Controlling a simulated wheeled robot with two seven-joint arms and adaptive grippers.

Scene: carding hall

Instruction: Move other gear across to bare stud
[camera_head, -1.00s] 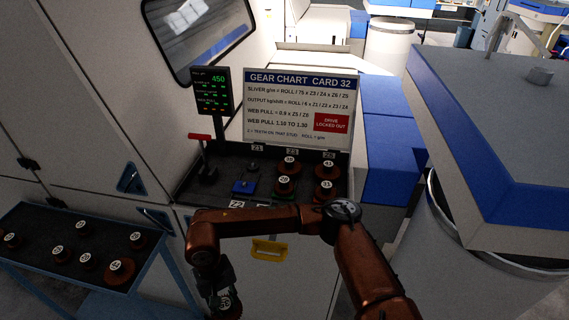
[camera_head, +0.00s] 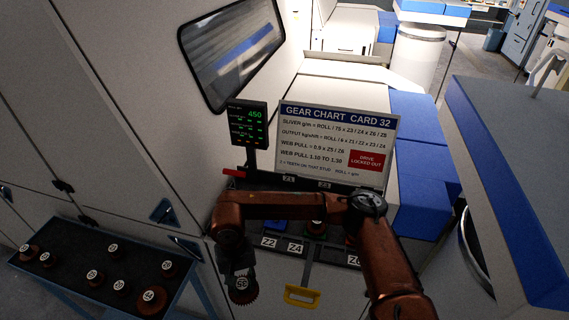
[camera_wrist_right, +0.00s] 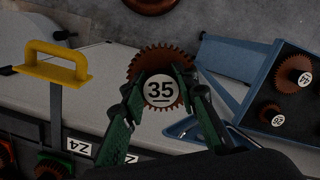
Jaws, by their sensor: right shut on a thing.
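My right gripper (camera_head: 240,270) is shut on a brown toothed gear (camera_head: 242,291), held in the air left of the yellow handle. In the right wrist view the gripper's green fingers (camera_wrist_right: 160,92) close around the hub of this gear (camera_wrist_right: 138,64), marked 35. Behind my right arm is the dark gear panel (camera_head: 258,256) with labels Z2 and Z4. A blue part (camera_head: 275,226) shows behind the forearm, above the Z2 label. My arm hides most of the studs and gears on the panel, so I cannot make out a bare stud. My left gripper is not in view.
A blue-framed table (camera_head: 75,287) at lower left carries several brown gears. A yellow handle (camera_head: 302,296) juts out below the panel. The gear chart sign (camera_head: 336,140) and a small display (camera_head: 248,125) stand behind it. A grey-and-blue machine (camera_head: 500,170) fills the right side.

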